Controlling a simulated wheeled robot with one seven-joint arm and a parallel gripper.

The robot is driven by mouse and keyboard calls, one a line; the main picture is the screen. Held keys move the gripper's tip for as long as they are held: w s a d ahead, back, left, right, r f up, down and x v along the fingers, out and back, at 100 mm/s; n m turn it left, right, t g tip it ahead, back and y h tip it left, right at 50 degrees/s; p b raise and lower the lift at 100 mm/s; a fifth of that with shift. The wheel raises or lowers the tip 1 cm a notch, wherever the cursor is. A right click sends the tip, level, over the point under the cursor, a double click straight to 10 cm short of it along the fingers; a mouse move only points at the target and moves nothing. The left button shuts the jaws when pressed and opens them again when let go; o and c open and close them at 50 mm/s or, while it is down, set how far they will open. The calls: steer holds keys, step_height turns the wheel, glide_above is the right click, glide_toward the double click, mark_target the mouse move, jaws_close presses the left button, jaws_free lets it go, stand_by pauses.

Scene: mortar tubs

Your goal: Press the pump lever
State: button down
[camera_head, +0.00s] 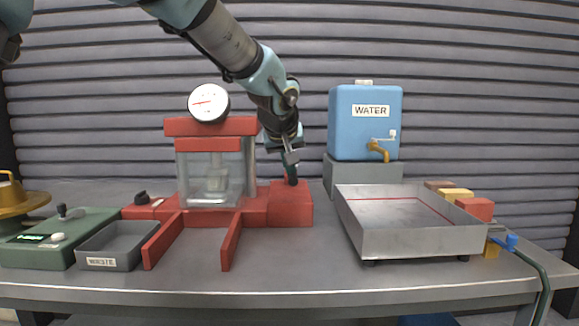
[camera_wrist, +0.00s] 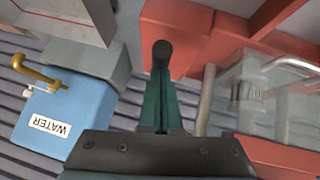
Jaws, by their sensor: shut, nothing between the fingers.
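The red pump unit (camera_head: 292,206) has a clear chamber (camera_head: 215,178) and a dial gauge. The pump lever's black knob (camera_head: 292,181) stands over the right part of the red base. My gripper (camera_head: 289,169) is just above it, pointing down, with its fingers together and nothing between them. In the wrist view, the green fingers (camera_wrist: 160,98) reach toward the black knob (camera_wrist: 162,52), which shows right at their tips. I cannot tell whether they touch. The lever below the knob is mostly hidden.
A blue water tank (camera_head: 365,135) with a brass tap stands on a grey block at the right. A metal tray (camera_head: 400,243) is at front right, near coloured blocks. A grey waste bin (camera_head: 108,250) and a green box (camera_head: 45,250) are at the left.

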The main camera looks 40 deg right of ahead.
steer(key=f+b, duration=0.1)
steer(key=b, duration=0.1)
steer(key=f+b, duration=0.1)
steer(key=b, duration=0.1)
steer(key=shift+s+a+f+t+h, duration=0.1)
steer(key=shift+s+f+t+h, duration=0.1)
steer(key=shift+f+t+h, duration=0.1)
steer(key=f+b, duration=0.1)
steer(key=b, duration=0.1)
steer(key=shift+s+a+f+b, duration=0.1)
steer(key=shift+f+b, duration=0.05)
steer(key=shift+b, duration=0.2)
steer(key=shift+s+a+f, duration=0.1)
steer(key=shift+f, duration=0.3)
steer(key=shift+r+p, duration=0.3)
steer(key=shift+r, duration=0.3)
step_height(320, 180, up, 5)
steer(key=p, duration=0.3)
steer(key=b, duration=0.1)
glide_toward(289, 179)
steer(key=shift+a+r, duration=0.15)
steer(key=shift+r, duration=0.6)
steer(key=shift+a+r, duration=0.15)
steer(key=shift+r, duration=0.65)
